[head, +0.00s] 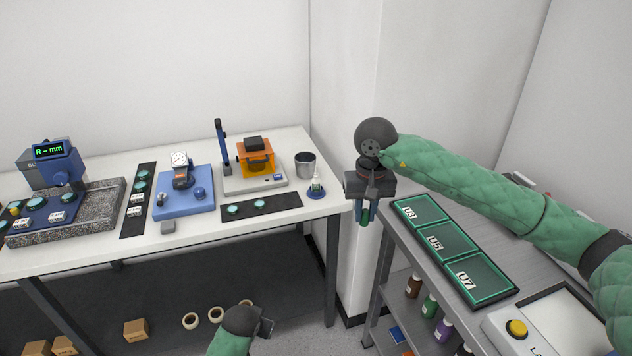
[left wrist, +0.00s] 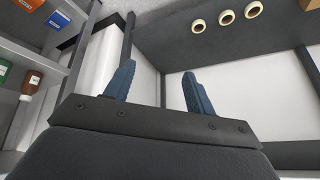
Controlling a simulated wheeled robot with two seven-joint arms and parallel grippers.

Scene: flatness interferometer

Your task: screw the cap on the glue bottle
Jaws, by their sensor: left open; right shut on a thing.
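A small pale bottle (head: 316,187), which looks like the glue bottle, stands upright in a blue round base at the right end of the white table. It is too small to tell whether a cap sits on it. My right gripper (head: 364,216) points down just beyond the table's right edge, to the right of the bottle and apart from it. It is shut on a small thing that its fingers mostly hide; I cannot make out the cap. My left gripper (head: 268,326) is low in front of the table. In the left wrist view its blue fingers (left wrist: 158,82) are apart and empty.
A grey metal cup (head: 305,164) stands just behind the bottle, and a black strip with teal discs (head: 262,204) lies to its left. An orange-boxed instrument (head: 256,160) is further left. A grey shelf cart with green trays (head: 447,240) stands at right, with bottles below.

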